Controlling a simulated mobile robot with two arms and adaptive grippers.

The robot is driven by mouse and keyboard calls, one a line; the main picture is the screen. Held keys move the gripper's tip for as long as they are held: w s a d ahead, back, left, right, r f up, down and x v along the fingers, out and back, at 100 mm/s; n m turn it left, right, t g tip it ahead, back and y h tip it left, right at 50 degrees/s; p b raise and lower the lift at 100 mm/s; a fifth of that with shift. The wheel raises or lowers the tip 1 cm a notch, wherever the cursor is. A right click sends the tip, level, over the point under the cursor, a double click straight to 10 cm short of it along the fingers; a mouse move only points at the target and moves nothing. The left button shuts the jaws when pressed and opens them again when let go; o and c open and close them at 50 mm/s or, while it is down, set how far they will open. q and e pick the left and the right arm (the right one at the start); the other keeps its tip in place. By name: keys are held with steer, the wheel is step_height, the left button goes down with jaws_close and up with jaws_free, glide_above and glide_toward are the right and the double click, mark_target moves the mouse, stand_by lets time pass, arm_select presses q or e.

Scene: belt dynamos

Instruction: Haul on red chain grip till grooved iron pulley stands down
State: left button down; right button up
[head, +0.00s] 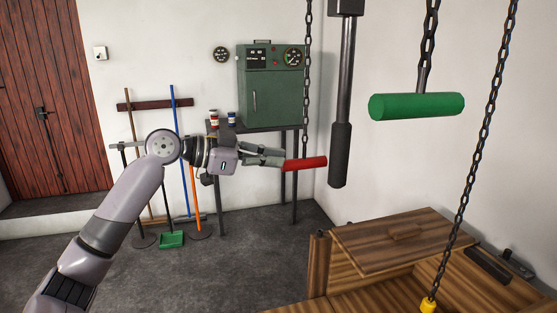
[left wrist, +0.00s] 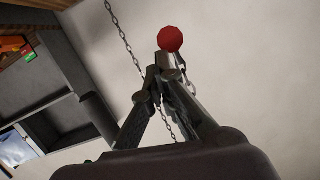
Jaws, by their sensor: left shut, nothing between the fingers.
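In the left wrist view the grip's round red end (left wrist: 170,39) shows just beyond the closed fingertips (left wrist: 168,72). Whether they touch it I cannot tell. I cannot make out the grooved iron pulley in either view. My right gripper is out of view.
A green grip (head: 417,106) hangs on another chain at right. A dark rod (head: 340,155) hangs right of the red grip. A yellow piece (head: 428,305) ends a third chain by a wooden desk (head: 400,240). A green cabinet (head: 270,85) stands behind on a table.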

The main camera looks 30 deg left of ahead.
arm_select(q)
steer(key=b+v, duration=0.2)
steer(key=v, duration=0.5)
steer(key=shift+a+b, duration=0.15)
steer(key=shift+b, duration=0.15)
stand_by(0.8)
stand_by(0.6)
steer(key=w+a+r+n+p, duration=0.1)
steer(key=r+p, duration=0.5)
steer(key=r, duration=0.7)
steer(key=w+a+r+n+g+h+p, duration=0.1)
steer(key=w+r+n+p, duration=0.1)
steer(key=r+p, duration=0.5)
step_height(320, 180, up, 7)
steer(key=shift+w+f+n, duration=0.15)
steer(key=shift+w+n, duration=0.15)
